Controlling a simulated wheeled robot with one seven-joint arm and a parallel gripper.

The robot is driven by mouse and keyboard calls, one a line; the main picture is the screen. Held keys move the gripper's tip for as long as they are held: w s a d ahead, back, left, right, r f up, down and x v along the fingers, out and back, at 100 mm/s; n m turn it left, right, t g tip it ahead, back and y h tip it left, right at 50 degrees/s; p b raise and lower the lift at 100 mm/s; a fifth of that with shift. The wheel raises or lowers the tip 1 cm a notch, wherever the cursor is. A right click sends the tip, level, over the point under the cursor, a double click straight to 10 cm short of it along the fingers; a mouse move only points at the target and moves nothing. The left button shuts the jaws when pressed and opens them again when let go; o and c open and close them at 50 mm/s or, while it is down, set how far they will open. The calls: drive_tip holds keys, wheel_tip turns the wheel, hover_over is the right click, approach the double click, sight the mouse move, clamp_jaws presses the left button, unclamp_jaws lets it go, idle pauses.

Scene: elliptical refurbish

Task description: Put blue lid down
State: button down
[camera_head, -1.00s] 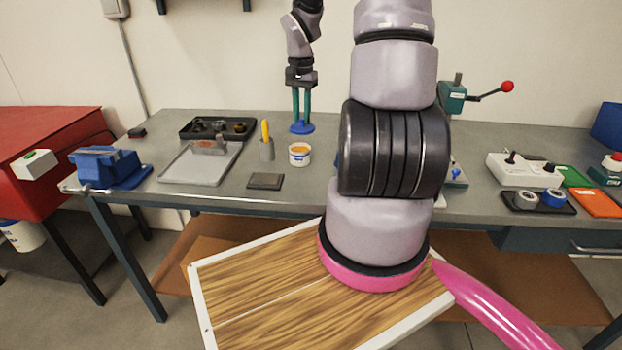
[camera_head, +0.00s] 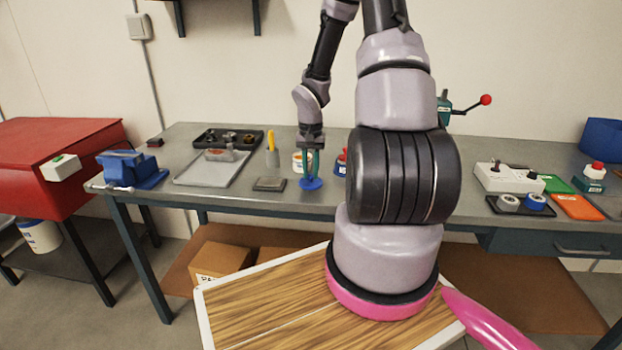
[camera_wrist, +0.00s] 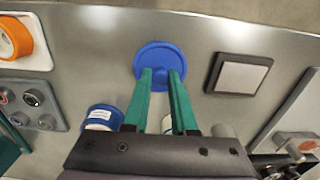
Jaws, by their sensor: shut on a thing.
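The blue lid (camera_head: 311,183) is a round flat disc. It is held level below my gripper (camera_head: 311,170), whose two teal fingers are shut on it. In the wrist view the lid (camera_wrist: 161,64) shows at the fingertips (camera_wrist: 162,82), with the grey bench around it. It is low over the front part of the bench, right of a dark square plate (camera_head: 269,184). I cannot tell whether it touches the bench. A white tub (camera_head: 297,162) stands behind the fingers and is partly hidden.
The grey workbench (camera_head: 225,196) also bears a grey tray (camera_head: 205,171), a black parts tray, a blue vise (camera_head: 132,168) and a cup with a yellow tool (camera_head: 272,155). The square plate (camera_wrist: 237,75) is close beside the lid. My arm hides the bench's middle.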

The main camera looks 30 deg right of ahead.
drive_tip(key=shift+f, duration=1.15)
drive_tip(key=shift+f, duration=0.1)
drive_tip(key=c, duration=0.7)
unclamp_jaws()
wheel_tip(320, 180, up, 12)
wheel_tip(320, 180, up, 17)
drive_tip(key=n+t+h, duration=0.1)
drive_tip(key=t, duration=0.2)
hover_over(311, 174)
drive_tip(key=s+a, duration=0.6)
drive_tip(key=s, duration=0.1)
drive_tip(key=s+a+r+t+y, duration=0.1)
drive_tip(key=s+a+r, duration=0.1)
drive_tip(key=s+r, duration=0.1)
drive_tip(key=s+a+r+n+t+y, duration=0.1)
drive_tip(key=s+a+r, duration=0.2)
drive_tip(key=s+r, duration=0.1)
drive_tip(key=s+a+r+t+y, duration=0.1)
drive_tip(key=s+a+r+t, duration=0.1)
drive_tip(key=s, duration=0.3)
drive_tip(key=shift+s+a+r+n, duration=0.1)
drive_tip(key=shift+s+r+n, duration=0.1)
drive_tip(key=shift+r, duration=0.25)
drive_tip(key=shift+s+a+r+n, duration=0.1)
drive_tip(key=shift+s+r, duration=0.05)
drive_tip(key=shift+r, duration=0.25)
